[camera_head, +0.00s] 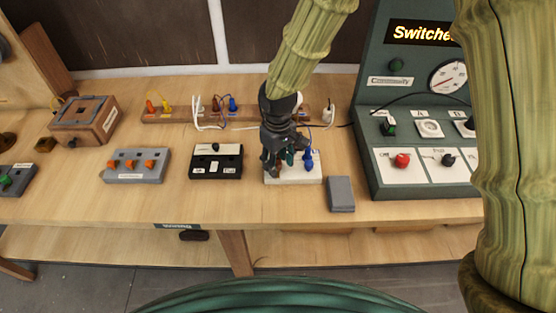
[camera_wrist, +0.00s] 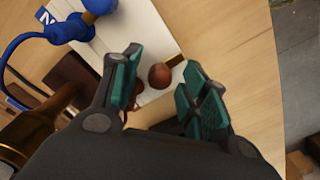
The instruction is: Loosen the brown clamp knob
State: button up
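The brown clamp knob (camera_wrist: 160,76) is a small round knob on a white block (camera_wrist: 110,32). In the wrist view it shows between the tips of my gripper (camera_wrist: 165,85), with a gap visible on each side. My gripper is open, with green-padded fingers, and holds nothing that I can see. In the head view my gripper (camera_head: 275,162) points down over the white block (camera_head: 312,179) and hides part of it. A little brown shows beside the fingers there, too small to tell apart.
A blue clamp (camera_wrist: 68,28) stands on the block beside an N label, with a blue wire. A grey box (camera_head: 341,194) lies right of the block, and a black switch box (camera_head: 216,161) left. A green panel (camera_head: 425,140) stands at the right. The table front is clear.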

aim_at(278, 163)
notch_tip(278, 163, up, 12)
dwell(0.7)
jog(key=shift+r, duration=0.1)
dwell(0.3)
